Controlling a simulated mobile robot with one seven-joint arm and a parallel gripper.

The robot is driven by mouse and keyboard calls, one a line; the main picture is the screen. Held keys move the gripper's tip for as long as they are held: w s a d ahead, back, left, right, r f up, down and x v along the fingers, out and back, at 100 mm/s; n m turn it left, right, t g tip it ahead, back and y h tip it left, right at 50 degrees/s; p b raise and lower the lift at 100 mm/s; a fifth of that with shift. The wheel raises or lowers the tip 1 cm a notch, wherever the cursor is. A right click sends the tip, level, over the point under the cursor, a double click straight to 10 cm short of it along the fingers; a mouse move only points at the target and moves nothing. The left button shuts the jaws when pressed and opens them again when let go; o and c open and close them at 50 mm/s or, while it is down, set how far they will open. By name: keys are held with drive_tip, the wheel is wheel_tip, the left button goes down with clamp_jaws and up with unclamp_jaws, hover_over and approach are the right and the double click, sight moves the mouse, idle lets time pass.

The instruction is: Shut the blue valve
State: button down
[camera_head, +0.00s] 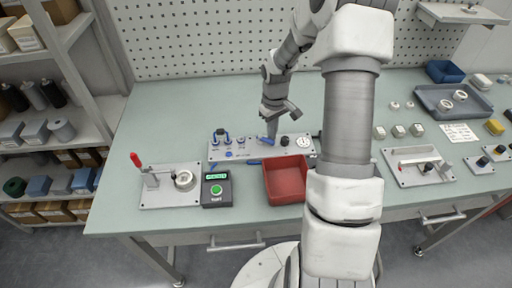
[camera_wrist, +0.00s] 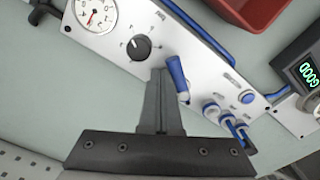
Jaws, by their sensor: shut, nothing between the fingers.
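The blue valve is a blue lever handle (camera_wrist: 177,75) on a silver stem, mounted on a light grey panel (camera_wrist: 207,72). In the wrist view the handle slants across the panel's length. In the head view the handle (camera_head: 263,142) is small and partly beside my fingers. My gripper (camera_wrist: 158,74) is shut and empty, fingers pointing down at the panel. Its fingertips are right beside the handle, between it and a black rotary knob (camera_wrist: 139,47). I cannot tell whether they touch the handle.
The panel also carries a gauge (camera_wrist: 96,13), a blue button (camera_wrist: 246,97) and blue-handled fittings (camera_wrist: 228,121). A red bin (camera_head: 285,183) stands in front of the panel. A box with a green display (camera_head: 216,190) and a red-handled clamp (camera_head: 137,160) are to the left.

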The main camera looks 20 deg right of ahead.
drive_tip(key=shift+s, duration=0.35)
drive_tip(key=shift+s+a, duration=0.1)
drive_tip(key=shift+a, duration=0.1)
drive_tip(key=shift+s+a, duration=0.15)
drive_tip(key=shift+s, duration=0.1)
drive_tip(key=shift+s+a, duration=0.35)
idle(0.4)
drive_tip(key=shift+a, duration=0.1)
